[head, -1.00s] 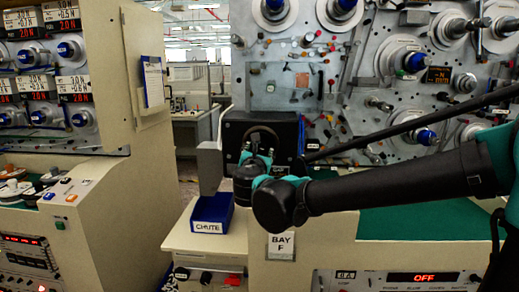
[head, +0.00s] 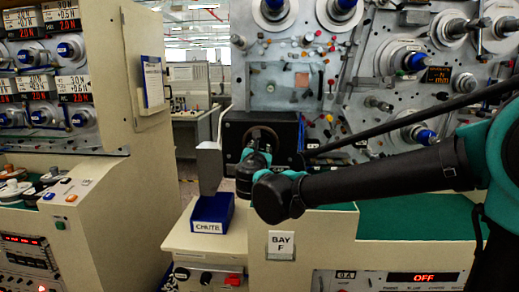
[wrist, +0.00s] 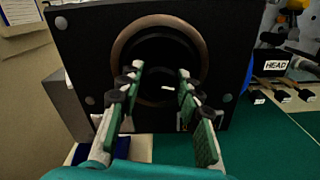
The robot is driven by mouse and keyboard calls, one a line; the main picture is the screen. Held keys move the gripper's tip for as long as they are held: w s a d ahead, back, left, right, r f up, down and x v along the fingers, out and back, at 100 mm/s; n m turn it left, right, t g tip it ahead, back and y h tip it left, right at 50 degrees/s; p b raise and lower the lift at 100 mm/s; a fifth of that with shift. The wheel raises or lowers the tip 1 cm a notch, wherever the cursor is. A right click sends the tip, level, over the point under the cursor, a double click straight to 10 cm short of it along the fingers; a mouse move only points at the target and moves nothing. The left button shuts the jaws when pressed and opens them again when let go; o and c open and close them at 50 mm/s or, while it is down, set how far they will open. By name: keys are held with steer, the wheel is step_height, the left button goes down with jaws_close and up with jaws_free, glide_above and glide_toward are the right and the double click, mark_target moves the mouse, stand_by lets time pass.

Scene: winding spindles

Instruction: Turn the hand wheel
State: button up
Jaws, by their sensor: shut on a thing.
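The hand wheel (head: 264,131) is a ring on the front of a black box (head: 290,128) at the middle of the head view. In the wrist view its bronze-coloured rim (wrist: 160,19) rings a dark recess. My gripper (wrist: 160,80) reaches to the wheel, its two green-padded fingers inside the lower part of the rim's outline. The fingers are apart and shut on part of the wheel; the exact contact is lost in the dark centre. In the head view my wrist hides the wheel's lower part.
A blue bin marked CHUTE (head: 211,212) stands at lower left of the box, under a grey spout (head: 209,168). A panel of spindles (head: 400,60) rises at right above a green work surface (head: 400,225). A cream cabinet (head: 140,150) stands at left.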

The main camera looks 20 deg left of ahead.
steer(key=shift+m, duration=0.3)
steer(key=m, duration=0.4)
steer(key=shift+m, duration=0.3)
steer(key=m, duration=1)
steer(key=shift+f+m, duration=0.1)
steer(key=shift+m, duration=0.3)
steer(key=m, duration=0.4)
steer(key=shift+m, duration=0.4)
steer(key=shift+d, duration=0.1)
steer(key=o, duration=1.2)
steer(key=shift+c, duration=0.2)
